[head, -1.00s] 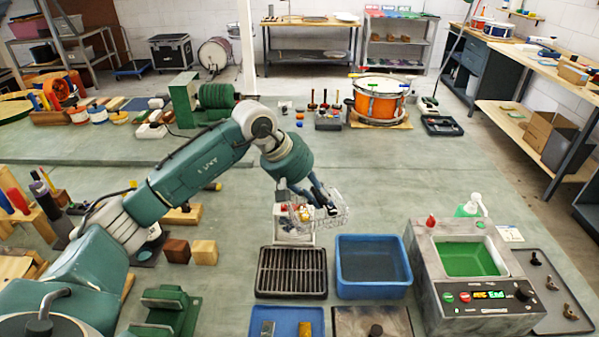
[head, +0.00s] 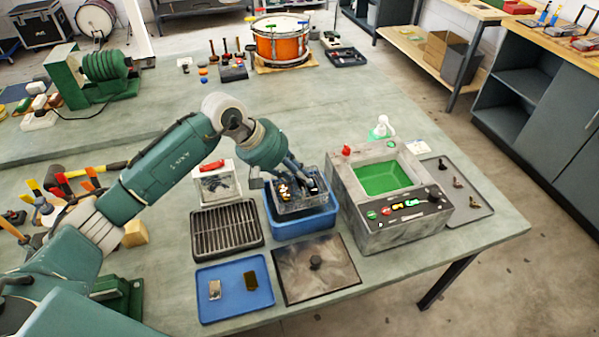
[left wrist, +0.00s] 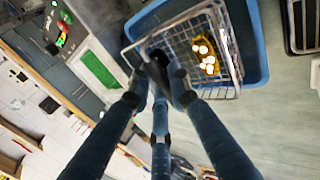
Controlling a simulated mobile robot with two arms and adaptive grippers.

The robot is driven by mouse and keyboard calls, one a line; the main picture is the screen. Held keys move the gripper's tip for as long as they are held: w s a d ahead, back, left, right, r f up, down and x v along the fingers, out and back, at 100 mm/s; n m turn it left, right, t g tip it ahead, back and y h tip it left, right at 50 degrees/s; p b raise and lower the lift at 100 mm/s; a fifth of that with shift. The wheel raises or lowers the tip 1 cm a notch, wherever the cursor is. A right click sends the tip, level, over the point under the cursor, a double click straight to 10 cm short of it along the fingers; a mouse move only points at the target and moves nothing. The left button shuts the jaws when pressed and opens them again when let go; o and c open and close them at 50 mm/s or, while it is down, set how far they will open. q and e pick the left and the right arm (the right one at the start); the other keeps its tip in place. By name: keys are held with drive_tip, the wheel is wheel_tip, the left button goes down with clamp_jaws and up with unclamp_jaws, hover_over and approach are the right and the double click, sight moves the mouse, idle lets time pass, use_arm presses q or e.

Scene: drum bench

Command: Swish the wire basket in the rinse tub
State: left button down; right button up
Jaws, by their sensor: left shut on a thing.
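The blue rinse tub (head: 301,226) stands between the drain rack and the ultrasonic-style machine. The wire basket (head: 303,204) is in the tub's opening, its rim near or above the tub's rim; how deep it sits I cannot tell. Small shiny brass and metal parts lie in the basket. My left gripper (head: 284,181) is shut on the basket. In the left wrist view the fingers (left wrist: 162,85) meet at the near side of the basket (left wrist: 190,62), with the blue tub (left wrist: 256,45) around and below it. My right gripper is not in view.
A black drain rack (head: 227,230) is left of the tub. A machine with a green-filled basin (head: 383,178) is close on the right. A blue tray (head: 234,290) and a dark lid (head: 316,266) lie in front. A white box (head: 215,184) stands behind the rack.

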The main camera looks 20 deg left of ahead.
sight(300, 193)
use_arm(q)
drive_tip(key=shift+f, duration=0.95)
wheel_tip(300, 193, down, 4)
drive_tip(key=b, duration=0.4)
drive_tip(key=shift+f+b, duration=0.7)
drive_tip(key=shift+b, duration=0.2)
drive_tip(key=shift+r, duration=0.2)
drive_tip(key=shift+r, duration=0.2)
drive_tip(key=shift+r+p, duration=0.3)
drive_tip(key=shift+r, duration=0.45)
drive_tip(key=shift+f, duration=0.1)
